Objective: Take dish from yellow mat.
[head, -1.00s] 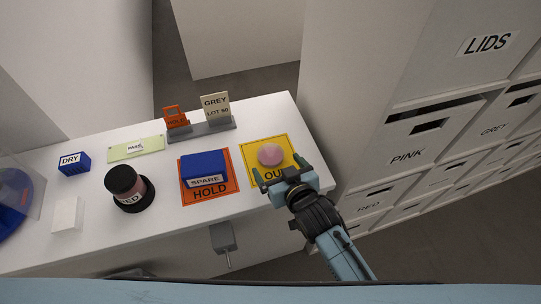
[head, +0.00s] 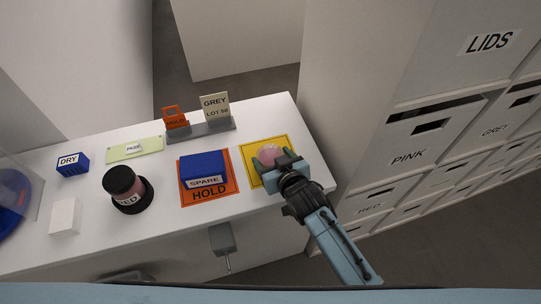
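The yellow mat (head: 250,151) lies at the right end of the white table. The dish (head: 268,153), round and pink on top, sits on the mat, its near side hidden by my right gripper. My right gripper (head: 274,163) is over the near part of the mat, its fingers spread to the two sides of the dish. I cannot tell whether the fingers touch it. The mat's lettering is covered by the gripper. My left gripper is not in view.
A blue SPARE box (head: 204,166) sits on the orange HOLD mat (head: 210,195) to the left. A grey holder (head: 205,131) with a GREY card (head: 215,109) stands behind. A cabinet of drawers (head: 430,150) stands close on the right. Further left is a RED jar (head: 124,184).

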